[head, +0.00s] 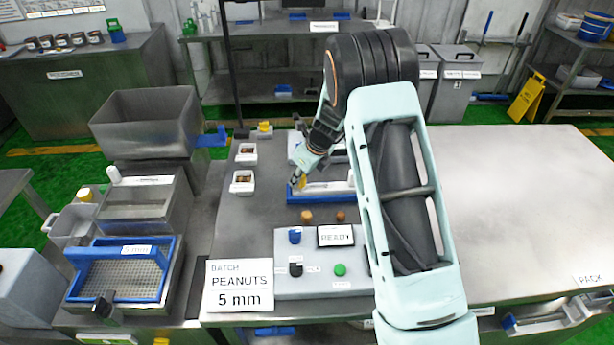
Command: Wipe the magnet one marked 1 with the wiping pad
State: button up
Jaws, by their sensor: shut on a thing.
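My gripper (302,176) points down and left over the left end of a blue-edged tray (308,199) in the head view. It is shut on a small yellow thing (300,183), which looks like the wiping pad. The pad is at or just above the tray; I cannot tell whether it touches anything. A pale bar (330,187) lies along the tray, possibly a magnet, but no mark 1 can be read. My arm hides the right end of the tray and part of the table behind it.
A control panel (290,256) with knobs, a green button and a small display stands in front of the tray. Two white boxes (243,182) stand to its left. A sign reading PEANUTS 5 mm (239,286) stands at front left. The steel table (500,200) is clear at right.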

jog(key=shift+s+a, duration=0.1)
jog(key=shift+a, duration=0.05)
jog(key=shift+d, duration=2.1)
jog(key=shift+d+b, duration=0.35)
jog(key=shift+d, duration=3.65)
jog(key=shift+r, duration=0.1)
jog(key=r+p, duration=0.1)
jog(key=r, duration=0.1)
jog(key=r+p, duration=0.1)
jog(key=shift+w+r+p, duration=0.2)
jog(key=shift+r+p, duration=0.1)
jog(key=shift+r, duration=0.05)
jog(key=shift+r+p, duration=0.4)
jog(key=shift+r, duration=0.7)
jog(key=shift+r, duration=0.15)
